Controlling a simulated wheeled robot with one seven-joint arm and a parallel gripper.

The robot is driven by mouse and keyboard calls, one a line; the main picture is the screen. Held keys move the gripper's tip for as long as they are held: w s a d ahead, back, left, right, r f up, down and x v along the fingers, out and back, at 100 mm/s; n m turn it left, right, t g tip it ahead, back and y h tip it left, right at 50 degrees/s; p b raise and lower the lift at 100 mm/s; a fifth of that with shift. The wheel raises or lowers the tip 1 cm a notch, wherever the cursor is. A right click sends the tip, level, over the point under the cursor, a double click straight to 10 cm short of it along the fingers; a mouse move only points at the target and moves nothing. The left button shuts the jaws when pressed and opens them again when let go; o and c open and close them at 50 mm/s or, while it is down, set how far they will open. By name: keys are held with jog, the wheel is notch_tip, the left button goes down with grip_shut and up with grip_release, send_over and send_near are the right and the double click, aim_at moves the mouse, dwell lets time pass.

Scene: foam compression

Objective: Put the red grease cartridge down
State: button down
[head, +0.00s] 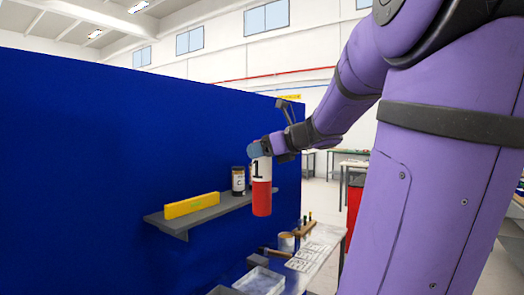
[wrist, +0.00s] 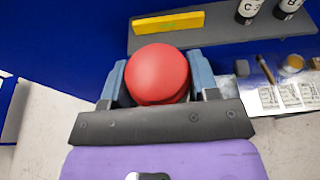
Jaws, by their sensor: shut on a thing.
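The red grease cartridge (head: 261,190) has a white upper band marked 1. It hangs upright in the air in front of the grey shelf in the head view. My gripper (head: 258,150) is shut on its upper part. In the wrist view the round red end of the cartridge (wrist: 157,74) sits between the two blue fingers of my gripper (wrist: 158,85). The grey shelf (head: 205,216) on the blue wall carries a yellow box (head: 192,206) and dark jars (head: 238,181). The jars show labels C and B in the wrist view.
Below the shelf is a workbench (head: 322,240) with a hammer, a tin, printed sheets and a clear tray (head: 260,281). The blue wall (head: 90,150) stands behind the shelf. The shelf between the yellow box and the jars (wrist: 222,29) looks bare.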

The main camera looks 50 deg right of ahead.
jog(key=w+a+f+n+g+y, duration=0.2)
jog(key=w+a+f, duration=0.6)
jog(key=f, duration=0.8)
jog(key=w+a+f+n+g+y, duration=0.2)
jog(key=w+a+f+n+y, duration=0.2)
jog(key=w+a+f, duration=0.5)
jog(key=w+a+f+n+g+y, duration=0.2)
jog(key=w+a+f, duration=0.6)
jog(key=f, duration=1.7)
jog(key=a+n+y, duration=0.1)
jog(key=y, duration=0.1)
jog(key=shift+w+a+f+n+y, duration=0.2)
jog(key=shift+w+a+n+y, duration=0.1)
jog(key=shift+w+n, duration=0.1)
